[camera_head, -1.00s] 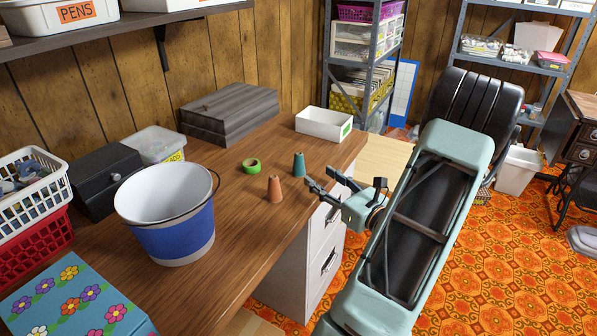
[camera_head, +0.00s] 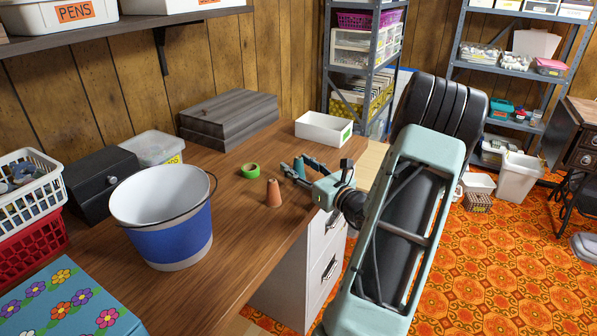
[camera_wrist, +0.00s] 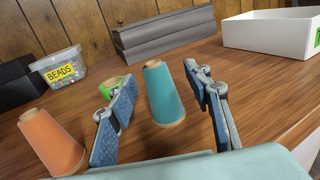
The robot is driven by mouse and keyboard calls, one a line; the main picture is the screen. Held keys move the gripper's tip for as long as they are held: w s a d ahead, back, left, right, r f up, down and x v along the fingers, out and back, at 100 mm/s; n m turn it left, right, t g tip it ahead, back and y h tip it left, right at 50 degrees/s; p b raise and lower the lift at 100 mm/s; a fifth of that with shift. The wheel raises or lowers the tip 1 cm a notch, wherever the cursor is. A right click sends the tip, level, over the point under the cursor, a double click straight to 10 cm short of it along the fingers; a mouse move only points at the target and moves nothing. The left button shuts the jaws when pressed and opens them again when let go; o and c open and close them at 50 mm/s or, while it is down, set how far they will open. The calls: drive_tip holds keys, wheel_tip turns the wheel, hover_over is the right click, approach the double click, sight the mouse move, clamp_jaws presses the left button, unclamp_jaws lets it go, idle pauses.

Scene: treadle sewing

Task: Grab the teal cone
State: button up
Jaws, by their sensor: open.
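The teal cone (camera_wrist: 164,95) stands upright on the wooden desk in the wrist view, between the two spread fingers of my gripper (camera_wrist: 160,108). The fingers are on either side of it, with a small gap visible at the right; I cannot tell whether the left finger touches it. In the head view my gripper (camera_head: 291,171) is low over the desk, and its fingers hide most of the teal cone (camera_head: 299,164).
An orange cone (camera_head: 273,193) stands close to my gripper, at the left in the wrist view. A green tape roll (camera_head: 250,171) lies behind it. A white tray (camera_head: 323,128), a grey box (camera_head: 228,118) and a blue-and-white bucket (camera_head: 172,235) also stand on the desk (camera_head: 225,285).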

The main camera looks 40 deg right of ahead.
drive_tip(key=shift+c, duration=0.6)
drive_tip(key=c, duration=1.1)
